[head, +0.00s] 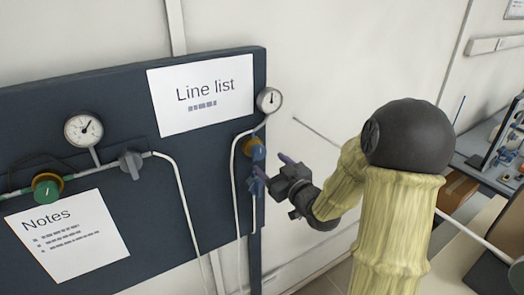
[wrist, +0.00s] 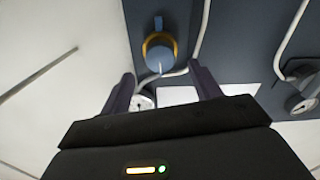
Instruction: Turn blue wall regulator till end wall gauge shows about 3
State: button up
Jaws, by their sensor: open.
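The blue wall regulator (head: 258,152) sits on a yellow-orange collar near the right end of the dark wall board. A pipe joins it to the round end wall gauge (head: 269,100) above. The gauge's needle points roughly upward, but its numbers are too small to read. My gripper (head: 271,172) is open and empty, just below and in front of the regulator. In the wrist view the regulator (wrist: 160,56) lies beyond my open fingertips (wrist: 162,74), not between them. The gauge (wrist: 145,102) shows there between the fingers, partly hidden by my gripper.
A green regulator (head: 46,188), a second gauge (head: 83,130) and a grey valve (head: 131,163) are farther left on the board. The Line list sheet (head: 203,92) hangs left of the end gauge. White pipes run down beside the regulator. Bare wall lies right of the board.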

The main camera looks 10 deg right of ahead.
aim_at(260, 155)
jog(key=p+x, duration=0.2)
jog(key=x, duration=0.3)
jog(key=shift+w, duration=0.3)
jog(key=shift+w+a, duration=0.1)
jog(key=shift+a, duration=0.2)
jog(key=shift+d, duration=0.15)
jog(key=shift+c, duration=1.3)
jog(key=shift+d, duration=0.15)
jog(key=c, duration=0.7)
